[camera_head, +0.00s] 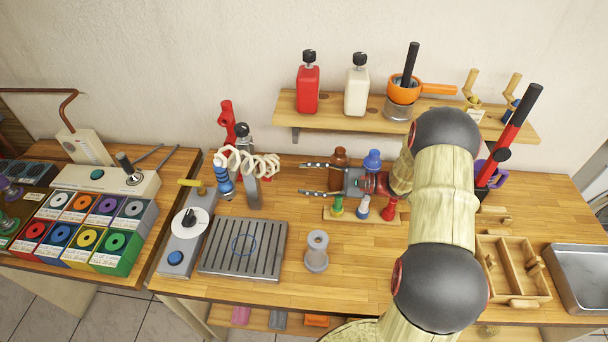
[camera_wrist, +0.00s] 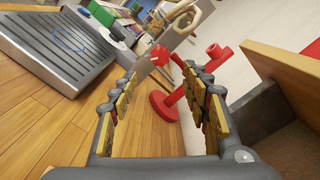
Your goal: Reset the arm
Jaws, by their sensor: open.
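My arm reaches over the wooden workbench from the lower right of the head view, with its end pointing left. My gripper (camera_head: 306,179) is open, with its two fingers apart and nothing visible between them. It is above the back part of the bench, below the wall shelf. In the wrist view, the fingers of my gripper (camera_wrist: 160,82) frame bare bench top and a red stand (camera_wrist: 164,107) beyond. My arm hides part of the bench and shelf on the right.
Below my gripper is a small rack (camera_head: 345,213) with coloured pieces. A grey grated tray (camera_head: 243,247) and a grey cylinder (camera_head: 316,252) stand in front.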

